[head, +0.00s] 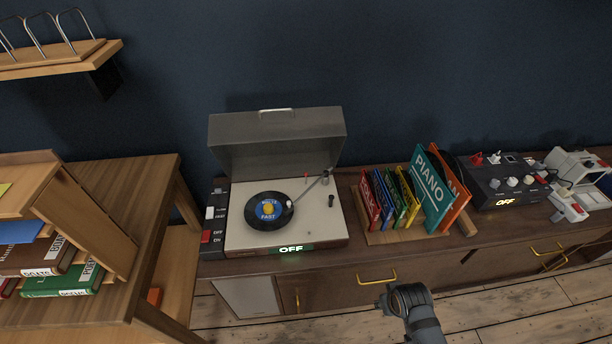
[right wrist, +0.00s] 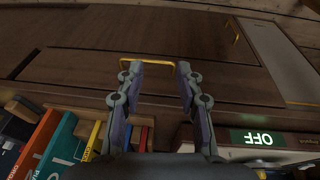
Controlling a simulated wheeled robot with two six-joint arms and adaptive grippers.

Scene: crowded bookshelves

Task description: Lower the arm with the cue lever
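The turntable (head: 292,228) stands on the cabinet with its grey lid (head: 275,140) raised. A black record with a blue label (head: 268,210) lies on it. The thin tonearm (head: 312,187) reaches from the back right, its head end over the record's right part; I cannot tell whether it touches. A small red-tipped piece (head: 306,176) and a short dark upright piece (head: 331,200) stand near the tonearm; I cannot tell which is the cue lever. My right gripper (head: 384,302) is in front of the cabinet, away from the turntable. In the right wrist view its fingers (right wrist: 158,68) are apart and empty.
A green "OFF" sign (head: 291,248) is on the turntable's front. A black switch panel (head: 213,220) is at its left. A record rack with a teal "PIANO" sleeve (head: 432,188) stands right. Yellow drawer handles (head: 377,278) jut from the cabinet. A wooden bookshelf (head: 110,205) is at left.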

